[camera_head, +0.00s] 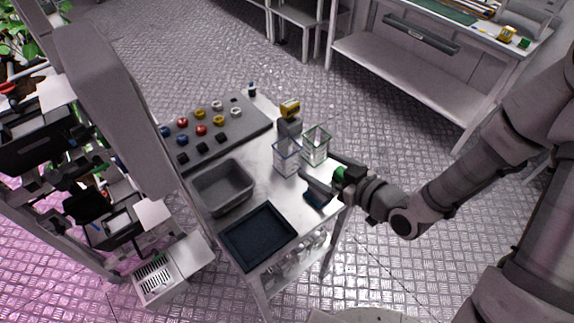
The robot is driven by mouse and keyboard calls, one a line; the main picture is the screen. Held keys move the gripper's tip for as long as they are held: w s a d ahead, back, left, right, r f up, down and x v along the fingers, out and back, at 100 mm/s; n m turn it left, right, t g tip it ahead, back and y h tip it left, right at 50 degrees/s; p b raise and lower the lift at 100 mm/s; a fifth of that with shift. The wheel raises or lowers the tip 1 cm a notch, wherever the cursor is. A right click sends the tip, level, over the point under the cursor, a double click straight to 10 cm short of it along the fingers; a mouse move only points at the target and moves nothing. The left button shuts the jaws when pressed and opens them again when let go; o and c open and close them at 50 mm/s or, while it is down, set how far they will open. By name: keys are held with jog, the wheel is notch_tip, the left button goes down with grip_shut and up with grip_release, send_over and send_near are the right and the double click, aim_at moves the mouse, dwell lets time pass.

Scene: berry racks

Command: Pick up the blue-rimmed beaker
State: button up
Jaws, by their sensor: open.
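The blue-rimmed beaker (286,158) is clear and stands upright on the white table. A green-rimmed clear beaker (316,146) stands close by on its right. My gripper (316,165) reaches in from the right with its two fingers spread apart and nothing visibly held between them. The fingertips point toward the beakers, with the blue-rimmed beaker just beyond them to the left. The upper finger is close to the green-rimmed beaker; I cannot tell whether they touch. The lower finger is below and right of the blue-rimmed beaker.
A grey bin (194,193) and a dark tray (233,257) occupy the table's left and front. A grey board (222,137) with several coloured knobs lies behind. A yellow-topped device (289,108) stands behind the beakers. Bare tabletop (262,174) shows between the bin and beakers.

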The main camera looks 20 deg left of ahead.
aim_at(294, 153)
jog(key=f+b, duration=0.1)
jog(key=b, duration=0.1)
jog(key=shift+w+a+b, duration=0.1)
jog(key=shift+a+b, duration=0.25)
jog(key=shift+b, duration=0.05)
jog(key=b+x, duration=0.6)
jog(key=x, duration=0.1)
jog(key=shift+a+r, duration=0.2)
jog(key=b+x, duration=0.2)
jog(key=x, duration=0.3)
jog(key=shift+a, duration=0.1)
jog(key=c, duration=1.3)
